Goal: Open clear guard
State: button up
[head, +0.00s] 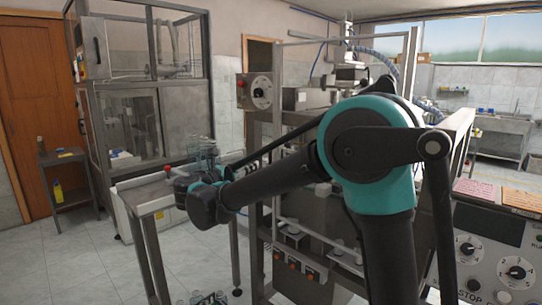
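My arm reaches left across the middle of the head view and ends in a dark wrist near the conveyor table. My gripper (184,180) is small and mostly hidden by the wrist, so its fingers cannot be made out. Clear panels (128,125) are set in the metal-framed cabinet at the back left; the lower ones look shut. A metal frame (281,120) also stands around the machine at the centre, partly behind my arm. I cannot tell which of these is the clear guard. My wrist appears in front of the cabinet, with no visible contact.
Clear glass-like items (204,150) show behind the wrist. A control box (258,91) is on the central machine. A small cart (62,158) stands left. Tiled floor (85,255) is open at front left.

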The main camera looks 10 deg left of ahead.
jog(key=x, duration=1.4)
jog(key=shift+w, duration=0.15)
grip_shut()
